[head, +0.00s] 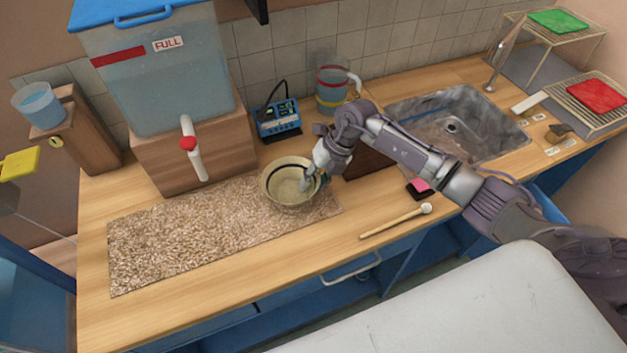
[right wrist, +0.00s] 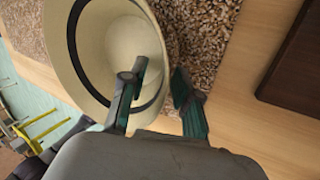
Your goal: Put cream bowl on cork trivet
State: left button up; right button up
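The cream bowl (head: 284,182), with a dark band inside its rim, sits over the right end of a speckled brown mat (head: 170,240). My right gripper (head: 309,178) is at the bowl's right rim. In the right wrist view my right gripper (right wrist: 160,85) has one finger inside the bowl (right wrist: 95,65) and one outside, with a clear gap between them and the wall in that gap. A dark brown board (head: 366,163) lies partly hidden behind my right arm. I cannot tell whether the board or the mat is the cork trivet. My left gripper is not visible.
A water tank (head: 160,80) on a wooden stand with a red-handled tap is behind the mat. A blue device (head: 279,120) and a clear jug (head: 332,88) stand by the wall. A mallet (head: 395,221) and pink sponge (head: 420,185) lie right, near the sink (head: 465,125).

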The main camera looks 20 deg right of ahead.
jog(key=shift+r, duration=0.25)
jog(key=shift+d+r, duration=0.3)
jog(key=b+v, duration=0.3)
jog(key=v, duration=0.8)
